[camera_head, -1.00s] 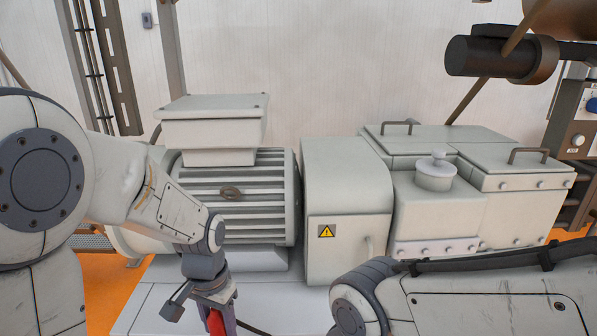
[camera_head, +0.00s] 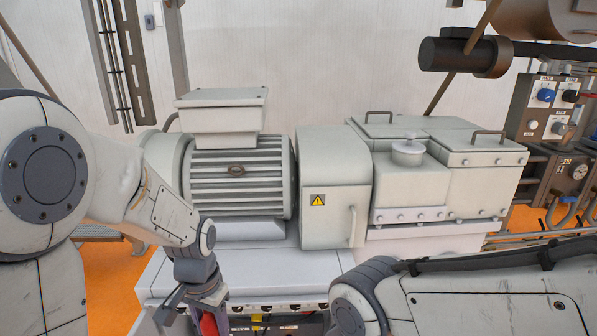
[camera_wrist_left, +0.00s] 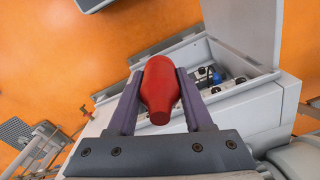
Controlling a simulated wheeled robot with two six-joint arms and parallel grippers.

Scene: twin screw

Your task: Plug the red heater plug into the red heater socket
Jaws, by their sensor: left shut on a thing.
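The red heater plug (camera_wrist_left: 160,92) is a smooth red body between the two fingers of my left gripper (camera_wrist_left: 160,72) in the wrist view. The gripper is shut on it, above the floor and near a light grey box. In the head view the plug (camera_head: 208,324) shows as a red patch at the bottom edge, with my left gripper partly cut off. I cannot make out a red socket in either view. My right forearm shows at the lower right of the head view, but its gripper is out of view.
A grey machine base (camera_head: 240,277) carries a finned motor (camera_head: 240,190) and a housing with a warning sign (camera_head: 335,205). Small coloured parts (camera_head: 285,320) line the base's lower front. The wrist view shows an open box (camera_wrist_left: 248,92) with blue and dark fittings. A control panel (camera_head: 545,110) stands right.

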